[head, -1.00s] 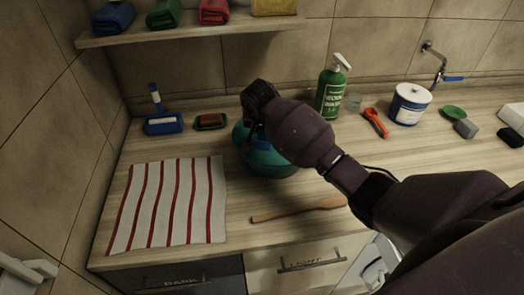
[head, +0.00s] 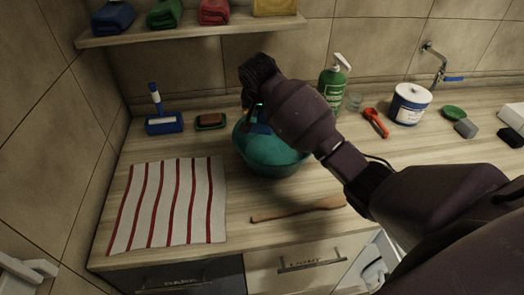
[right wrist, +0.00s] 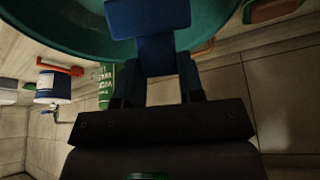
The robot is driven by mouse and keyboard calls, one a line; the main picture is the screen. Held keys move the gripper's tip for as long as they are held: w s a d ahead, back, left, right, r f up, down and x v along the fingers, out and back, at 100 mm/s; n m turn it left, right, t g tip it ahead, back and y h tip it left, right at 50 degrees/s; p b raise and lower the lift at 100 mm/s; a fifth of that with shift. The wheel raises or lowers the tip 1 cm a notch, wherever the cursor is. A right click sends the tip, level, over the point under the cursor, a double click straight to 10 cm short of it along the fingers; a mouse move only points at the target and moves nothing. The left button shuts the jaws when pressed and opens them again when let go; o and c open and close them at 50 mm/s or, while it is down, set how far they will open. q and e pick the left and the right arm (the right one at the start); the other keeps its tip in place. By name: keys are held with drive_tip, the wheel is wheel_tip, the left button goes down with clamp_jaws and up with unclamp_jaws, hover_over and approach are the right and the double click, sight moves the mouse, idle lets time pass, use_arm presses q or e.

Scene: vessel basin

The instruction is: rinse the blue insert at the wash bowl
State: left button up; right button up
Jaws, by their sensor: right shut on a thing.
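The wash bowl (head: 275,158) is teal and stands on the wooden counter, right of a striped cloth. My right gripper (head: 258,112) is above the bowl, fingers down, partly hidden behind its own wrist. It is shut on the blue insert (head: 259,128), which hangs over the bowl. In the right wrist view the blue insert (right wrist: 150,22) sits between the fingers of my right gripper (right wrist: 157,72), with the teal bowl (right wrist: 60,25) behind it. I cannot tell whether the insert's lower end touches the contents. My left gripper is not in view.
A striped cloth (head: 170,205) lies left of the bowl and a wooden spoon (head: 297,209) in front. A green bottle (head: 332,88), red tool (head: 375,122) and white-blue tin (head: 409,103) stand right.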

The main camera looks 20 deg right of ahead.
drive_tip(key=shift+r, duration=1.65)
idle(1.0)
drive_tip(key=shift+r, duration=2)
drive_tip(key=shift+s, duration=0.1)
